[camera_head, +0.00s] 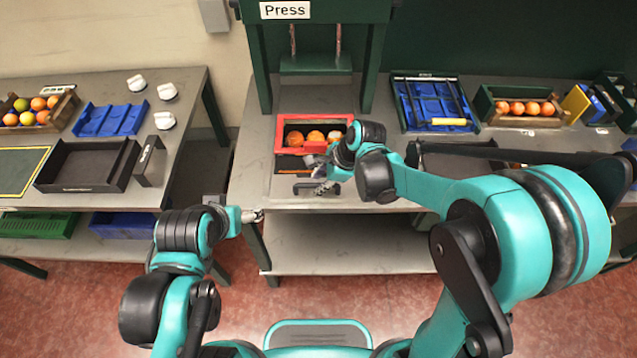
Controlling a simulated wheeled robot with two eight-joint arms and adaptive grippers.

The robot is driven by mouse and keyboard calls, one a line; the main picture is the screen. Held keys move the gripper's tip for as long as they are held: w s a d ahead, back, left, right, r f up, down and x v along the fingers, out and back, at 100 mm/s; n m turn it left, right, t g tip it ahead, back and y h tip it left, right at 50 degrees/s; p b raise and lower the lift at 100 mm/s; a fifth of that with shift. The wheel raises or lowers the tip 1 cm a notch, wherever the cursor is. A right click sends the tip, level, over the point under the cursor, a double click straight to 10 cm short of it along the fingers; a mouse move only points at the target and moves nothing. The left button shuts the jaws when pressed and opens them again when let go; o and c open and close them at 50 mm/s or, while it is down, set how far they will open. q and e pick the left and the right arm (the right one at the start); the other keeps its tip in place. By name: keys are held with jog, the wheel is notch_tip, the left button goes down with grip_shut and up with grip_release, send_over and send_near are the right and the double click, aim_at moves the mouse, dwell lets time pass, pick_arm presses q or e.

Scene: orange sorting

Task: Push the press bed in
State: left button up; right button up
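The green press (316,66) labelled "Press" stands at the back of the middle table. The press bed (283,187) lies in front of it, pulled out toward me, with a dark handle at its front edge. A red-rimmed tray (281,131) with several oranges (316,137) sits on the bed. My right gripper (318,180) is at the bed's front right, close to the handle; contact and finger opening are too small to tell. My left gripper (258,216) is off the table's front left corner, apart from the bed; its fingers look closed together and empty.
The left table holds a crate of fruit (58,118), a blue tray (110,120), a black box (88,165) and white items. On the right stand a blue tray (432,104) and a crate of oranges (517,106). My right arm covers much of the right table front.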

jog(key=shift+f, duration=0.15)
grip_shut()
jog(key=shift+w, duration=0.15)
